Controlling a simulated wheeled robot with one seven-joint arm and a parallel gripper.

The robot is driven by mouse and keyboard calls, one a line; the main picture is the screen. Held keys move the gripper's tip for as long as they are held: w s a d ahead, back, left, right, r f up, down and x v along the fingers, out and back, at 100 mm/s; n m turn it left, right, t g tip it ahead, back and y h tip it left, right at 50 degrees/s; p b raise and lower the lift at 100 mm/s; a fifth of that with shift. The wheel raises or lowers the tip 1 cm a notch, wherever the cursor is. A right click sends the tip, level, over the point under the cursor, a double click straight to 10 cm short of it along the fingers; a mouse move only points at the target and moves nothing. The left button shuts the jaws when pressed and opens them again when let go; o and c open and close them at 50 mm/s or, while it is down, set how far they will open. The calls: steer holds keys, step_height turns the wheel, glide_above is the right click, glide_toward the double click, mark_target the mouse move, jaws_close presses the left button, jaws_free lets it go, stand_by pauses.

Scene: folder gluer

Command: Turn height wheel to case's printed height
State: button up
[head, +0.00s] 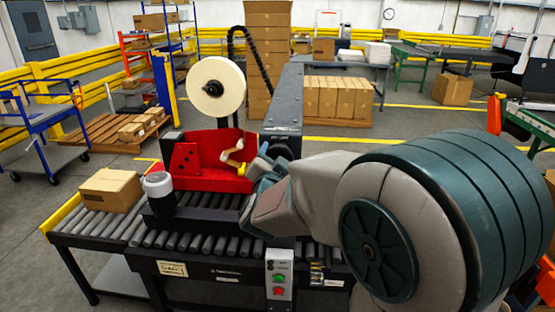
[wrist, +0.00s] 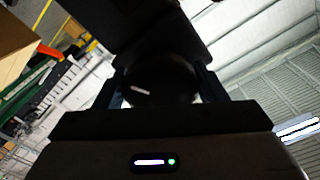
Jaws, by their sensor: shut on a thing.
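The case (head: 110,190) is a closed cardboard box at the left end of the roller conveyor. Its dark print is too small to read in the head view. My gripper (head: 262,168) reaches in beside the dark upright column of the machine, right of the red tape head. In the wrist view, my gripper (wrist: 162,90) is shut on a dark round knob, the height wheel (wrist: 160,82), with a short white mark pointing nearly sideways. In the head view the wheel is hidden behind my gripper and arm. No height scale can be read.
A tape roll (head: 216,87) stands above the red tape head (head: 205,160). A black cylinder with a white top (head: 158,190) stands beside the case. A button box (head: 279,272) with green and red buttons hangs on the conveyor's front. Rollers (head: 205,242) in front are clear.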

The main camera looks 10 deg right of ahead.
steer(key=n, duration=0.4)
steer(key=shift+d, duration=0.1)
steer(key=shift+f+n, duration=0.1)
steer(key=shift+n, duration=2.1)
steer(key=o, duration=1)
steer(key=shift+s, duration=0.1)
steer(key=shift+b+v, duration=1.85)
steer(key=shift+v, duration=5.05)
